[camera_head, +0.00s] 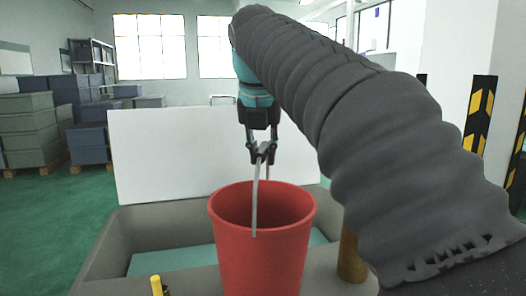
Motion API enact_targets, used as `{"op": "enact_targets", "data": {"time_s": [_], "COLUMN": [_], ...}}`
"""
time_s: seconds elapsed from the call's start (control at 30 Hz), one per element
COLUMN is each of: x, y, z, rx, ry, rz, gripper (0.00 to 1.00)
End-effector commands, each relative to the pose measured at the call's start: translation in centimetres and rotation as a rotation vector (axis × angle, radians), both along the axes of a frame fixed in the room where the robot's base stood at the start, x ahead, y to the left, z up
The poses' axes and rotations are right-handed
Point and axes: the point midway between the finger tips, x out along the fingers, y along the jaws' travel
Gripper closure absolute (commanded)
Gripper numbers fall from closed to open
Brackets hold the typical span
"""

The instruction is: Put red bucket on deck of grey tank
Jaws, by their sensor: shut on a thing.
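A red bucket (262,250) hangs upright in the lower middle of the head view, its open rim facing up. Its thin light handle (255,200) is raised. My gripper (262,156) is above the bucket, shut on the top of the handle. The grey tank (120,240) is behind and below the bucket, with its grey deck (195,281) along the near side. The bucket hides part of the tank and deck. Its base is cut off by the picture's lower edge, so I cannot tell whether it touches the deck.
A white panel (160,150) stands upright behind the tank. A yellow post (157,286) is left of the bucket and a brown cylinder (350,258) is right of it. Stacked crates (32,130) stand at the far left. Green floor (50,225) is clear at left.

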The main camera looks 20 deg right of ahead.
Motion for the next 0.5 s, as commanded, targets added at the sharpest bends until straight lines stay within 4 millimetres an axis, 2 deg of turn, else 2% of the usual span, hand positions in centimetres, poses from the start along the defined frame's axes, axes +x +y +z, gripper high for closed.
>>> {"op": "enact_targets", "data": {"time_s": [0.17,0.2,0.27,0.5], "x": [-0.01,0.01,0.01,0.02], "y": [-0.01,0.00,0.00,-0.01], "z": [-0.30,-0.26,-0.26,-0.25], "rx": [0.000,0.000,0.000,0.000], "ry": [-0.001,0.000,0.000,0.000], "rz": [0.000,0.000,0.000,0.000], "gripper": [1.00,0.69,0.54,0.54]}}
